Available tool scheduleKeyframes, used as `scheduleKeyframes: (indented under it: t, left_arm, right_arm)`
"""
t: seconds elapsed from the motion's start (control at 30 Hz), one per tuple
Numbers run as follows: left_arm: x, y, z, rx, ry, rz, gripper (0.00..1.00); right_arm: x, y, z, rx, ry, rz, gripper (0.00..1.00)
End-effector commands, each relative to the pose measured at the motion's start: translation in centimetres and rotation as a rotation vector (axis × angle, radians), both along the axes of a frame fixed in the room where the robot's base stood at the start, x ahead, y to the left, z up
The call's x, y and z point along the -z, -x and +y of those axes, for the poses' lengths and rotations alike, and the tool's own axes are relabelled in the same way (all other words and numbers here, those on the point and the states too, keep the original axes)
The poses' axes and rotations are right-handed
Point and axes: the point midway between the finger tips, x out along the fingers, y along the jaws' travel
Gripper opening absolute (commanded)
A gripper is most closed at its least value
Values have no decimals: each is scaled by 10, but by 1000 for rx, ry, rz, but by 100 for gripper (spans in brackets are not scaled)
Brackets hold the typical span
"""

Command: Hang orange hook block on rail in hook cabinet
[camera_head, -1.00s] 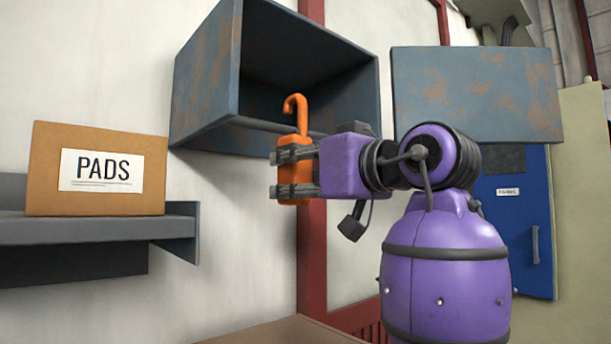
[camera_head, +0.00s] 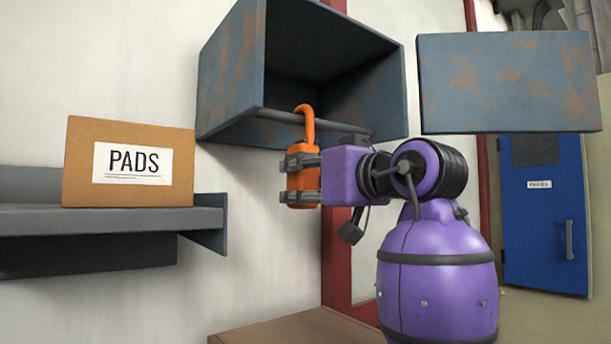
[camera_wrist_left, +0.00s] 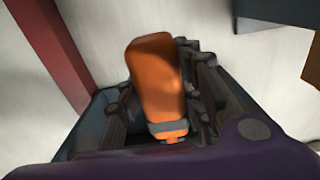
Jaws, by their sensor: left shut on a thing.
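The orange hook block (camera_head: 303,178) is upright in my left gripper (camera_head: 300,178), whose dark fingers are shut on its body. Its curved hook points up and overlaps the rail (camera_head: 275,116) in the head view. The rail crosses the lower front of the blue-grey hook cabinet (camera_head: 231,75). The hook's tip is hard to make out, so I cannot tell whether it is over the rail or touching it. In the left wrist view the orange block (camera_wrist_left: 155,80) sits between the gripper's fingers. My right gripper is not in view.
A cardboard box marked PADS (camera_head: 128,188) stands on a grey shelf (camera_head: 100,222) at the left. A rusty blue-grey panel (camera_head: 505,85) is right of the cabinet. A blue door (camera_head: 543,235) is at the far right. A brown surface (camera_head: 290,328) lies below.

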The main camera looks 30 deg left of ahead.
Motion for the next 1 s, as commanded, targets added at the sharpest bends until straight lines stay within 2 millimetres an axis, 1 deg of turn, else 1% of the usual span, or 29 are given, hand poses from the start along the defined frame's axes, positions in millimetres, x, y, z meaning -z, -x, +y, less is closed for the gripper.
scheduleKeyframes:
  t: [0.37, 0.4, 0.53, 0.87, 0.97, 1.0]
  left_arm:
    - [0, 1, 0, 0, -3, -4, 0]
    - [0, 1, 0, 0, -3, -4, 39]
    - [1, 1, 0, 0, -2, -4, 56]
    - [2, 1, -1, 0, 1, -1, 57]
    - [2, 3, -8, 2, 0, -1, 57]
    - [2, 5, -13, 3, 0, -2, 57]
  right_arm:
    - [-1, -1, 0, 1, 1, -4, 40]
    - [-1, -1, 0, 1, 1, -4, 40]
    - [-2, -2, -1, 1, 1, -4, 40]
    - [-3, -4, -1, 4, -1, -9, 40]
    - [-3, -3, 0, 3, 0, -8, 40]
    - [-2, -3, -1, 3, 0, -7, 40]
